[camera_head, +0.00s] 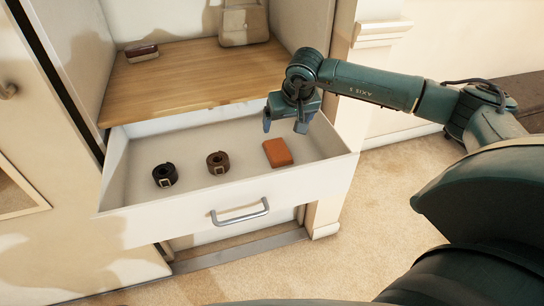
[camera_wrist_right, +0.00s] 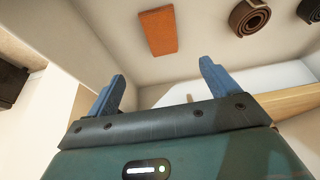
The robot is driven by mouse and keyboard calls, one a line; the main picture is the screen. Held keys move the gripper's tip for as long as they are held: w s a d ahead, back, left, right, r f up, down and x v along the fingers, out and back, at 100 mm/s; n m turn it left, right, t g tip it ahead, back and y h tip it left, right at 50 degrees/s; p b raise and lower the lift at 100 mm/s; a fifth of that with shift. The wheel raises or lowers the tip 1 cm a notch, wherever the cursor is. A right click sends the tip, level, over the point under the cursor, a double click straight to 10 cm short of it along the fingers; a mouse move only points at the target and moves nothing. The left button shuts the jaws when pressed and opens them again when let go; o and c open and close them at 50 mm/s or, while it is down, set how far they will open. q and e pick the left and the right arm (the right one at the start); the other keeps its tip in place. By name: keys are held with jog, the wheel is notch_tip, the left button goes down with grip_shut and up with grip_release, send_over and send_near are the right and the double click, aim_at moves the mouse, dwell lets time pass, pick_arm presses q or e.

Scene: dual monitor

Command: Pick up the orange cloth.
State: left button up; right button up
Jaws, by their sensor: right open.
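The orange cloth (camera_head: 278,152) is a small folded block lying flat on the floor of the open white drawer, toward its right side. It also shows in the right wrist view (camera_wrist_right: 158,32), beyond the fingertips. My right gripper (camera_head: 285,128) is over the back right of the drawer, above the drawer floor and apart from the cloth. Its two blue fingers are spread with nothing between them, as the right wrist view also shows (camera_wrist_right: 162,82). My left gripper is not in view.
Two rolled belts, a black one (camera_head: 165,174) and a brown one (camera_head: 218,162), sit left of the cloth in the drawer (camera_head: 190,205). A silver handle (camera_head: 240,211) is on its front. A wooden shelf (camera_head: 180,85) holding a bag (camera_head: 243,22) and a wallet-like item (camera_head: 141,51) is behind.

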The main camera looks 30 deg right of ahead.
jog(key=f, duration=0.1)
send_over(277, 148)
jog(key=s, duration=0.2)
jog(key=f, duration=0.3)
jog(key=f+b, duration=0.1)
jog(key=f, duration=0.2)
jog(key=shift+s+d+f, duration=0.15)
jog(key=shift+d+f, duration=0.05)
jog(key=shift+f, duration=0.15)
jog(key=x, duration=0.5)
jog(key=shift+s+a+f+b, duration=0.15)
jog(key=shift+a+f+b, duration=0.05)
jog(key=shift+a+b, duration=0.2)
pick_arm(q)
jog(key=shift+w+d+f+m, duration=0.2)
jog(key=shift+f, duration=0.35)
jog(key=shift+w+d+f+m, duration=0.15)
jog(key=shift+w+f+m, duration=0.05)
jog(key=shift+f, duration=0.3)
pick_arm(e)
jog(key=shift+c, duration=0.4)
jog(key=c, duration=0.3)
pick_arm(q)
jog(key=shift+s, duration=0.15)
pick_arm(e)
jog(key=c, duration=0.7)
